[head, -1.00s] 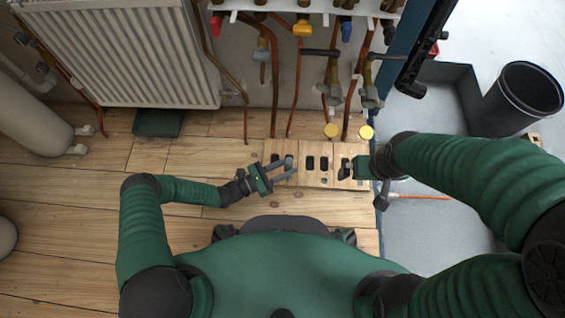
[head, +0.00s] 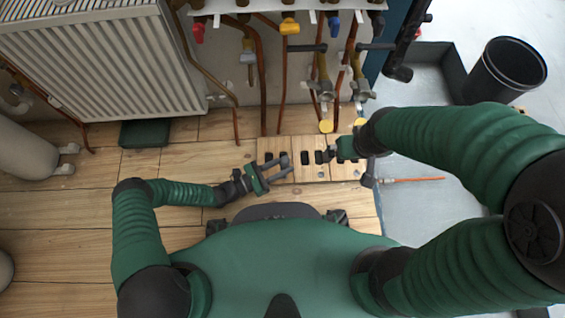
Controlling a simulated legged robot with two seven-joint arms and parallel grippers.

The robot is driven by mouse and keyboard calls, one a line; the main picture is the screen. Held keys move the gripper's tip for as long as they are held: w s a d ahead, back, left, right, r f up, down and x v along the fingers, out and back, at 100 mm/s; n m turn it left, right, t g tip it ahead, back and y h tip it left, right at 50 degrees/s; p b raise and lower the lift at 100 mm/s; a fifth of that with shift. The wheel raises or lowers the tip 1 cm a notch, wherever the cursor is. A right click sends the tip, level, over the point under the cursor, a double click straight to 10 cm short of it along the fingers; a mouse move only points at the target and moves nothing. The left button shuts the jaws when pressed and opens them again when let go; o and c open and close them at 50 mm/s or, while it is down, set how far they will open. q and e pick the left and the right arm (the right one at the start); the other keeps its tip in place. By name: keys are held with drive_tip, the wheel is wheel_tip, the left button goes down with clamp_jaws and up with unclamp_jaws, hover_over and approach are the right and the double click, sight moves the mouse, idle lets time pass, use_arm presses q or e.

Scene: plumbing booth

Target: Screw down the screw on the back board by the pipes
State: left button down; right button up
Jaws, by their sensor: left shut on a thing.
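The slotted wooden boards (head: 311,171) lie on the floor below the pipes, with several dark slots and tiny round marks that may be screw heads. I cannot make out the task's screw for certain. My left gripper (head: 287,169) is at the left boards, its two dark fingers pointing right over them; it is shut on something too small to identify. My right gripper (head: 328,155) is low over the right part of the boards; its jaws are too small to read. A tool with a dark end and a thin orange rod (head: 415,180) lies just right of the boards.
Copper pipes (head: 263,85) with valves come down behind the boards, with yellow round caps (head: 326,126) at their feet. A white radiator (head: 105,65) stands left. A black bucket (head: 505,70) stands right. Bare plank floor lies left of the boards.

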use_arm(q)
drive_tip(key=shift+r+n+t, duration=0.1)
drive_tip(key=shift+n+t, duration=0.2)
drive_tip(key=shift+t, duration=0.1)
wheel_tip(320, 180, up, 8)
drive_tip(key=p, duration=0.8)
